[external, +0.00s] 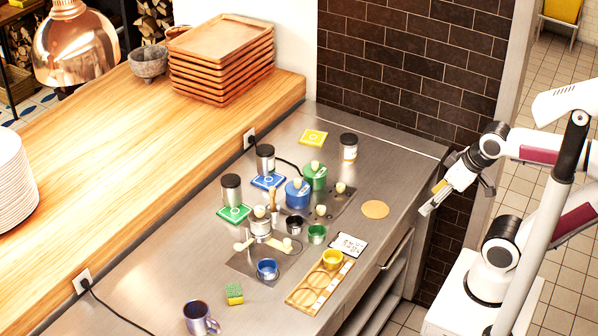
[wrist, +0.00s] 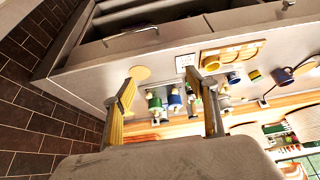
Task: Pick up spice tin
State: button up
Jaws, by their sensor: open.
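Three upright cylindrical tins with dark lids stand on the steel counter (external: 165,285) in the external view. One tin (external: 348,148) is at the back near the brick wall, one (external: 265,160) is by the wooden ledge, and one (external: 232,190) is nearer the camera. I cannot tell which is the spice tin. My gripper (external: 430,208) hangs past the counter's right edge, away from all three. It is open and empty. In the wrist view my gripper (wrist: 162,75) shows its two fingers apart, with the counter beyond.
Green and blue pots (external: 297,193), small cups and spoons crowd the middle. A wooden holder (external: 306,292) with a yellow cup lies near the front edge. A round cork mat (external: 375,209) lies at right. A mug (external: 200,318) and sponge (external: 234,294) stand nearer the camera.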

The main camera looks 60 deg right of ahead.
dwell(0.3)
jog(key=w+a+r+m+y, duration=0.25)
jog(key=w+a+m, duration=0.3)
jog(key=w, duration=0.75)
jog(key=w+a+r+m+y, duration=0.1)
jog(key=w+a+m+y, duration=0.5)
jog(key=w, duration=0.8)
jog(key=w+d+f+m+t, duration=0.1)
jog(key=w+f+m, duration=0.1)
jog(key=w+m, duration=0.35)
jog(key=w+d+f+m+t, duration=0.2)
jog(key=w+m, duration=0.1)
jog(key=w, duration=0.6)
jog(key=m+t, duration=0.2)
jog(key=m, duration=0.6)
send_near(232, 191)
jog(key=w+d, duration=0.2)
jog(key=w, duration=0.1)
jog(key=shift+s+d, duration=0.15)
jog(key=shift+d, duration=0.05)
jog(key=shift+y, duration=0.25)
jog(key=shift+x, duration=1.3)
